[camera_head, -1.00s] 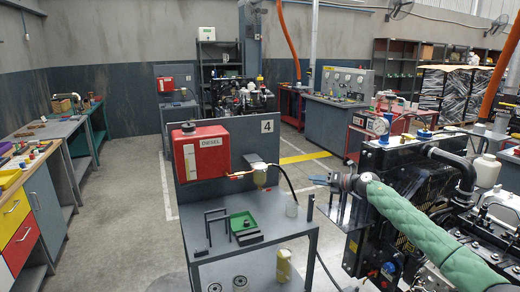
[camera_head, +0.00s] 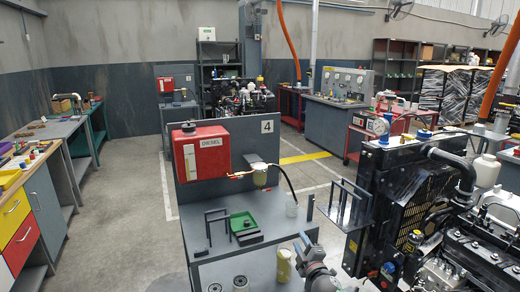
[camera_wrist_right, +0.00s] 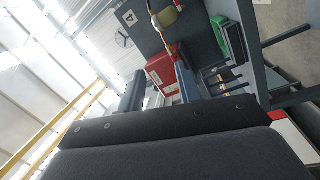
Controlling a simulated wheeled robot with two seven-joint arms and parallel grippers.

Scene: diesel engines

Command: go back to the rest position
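My right gripper (camera_head: 301,242) is at the bottom middle of the head view, just right of the grey fuel stand's front edge, with its wrist below it. In the right wrist view my right gripper (camera_wrist_right: 160,74) shows two fingers apart with nothing between them; the red tank appears in the gap, farther off. My left gripper is not in view.
The grey stand (camera_head: 200,248) carries a red diesel tank (camera_head: 201,151), a green tray (camera_head: 243,223) and a clear jar (camera_head: 291,205). A black engine (camera_head: 400,205) stands close on the right. Open floor (camera_head: 125,215) lies left of the stand.

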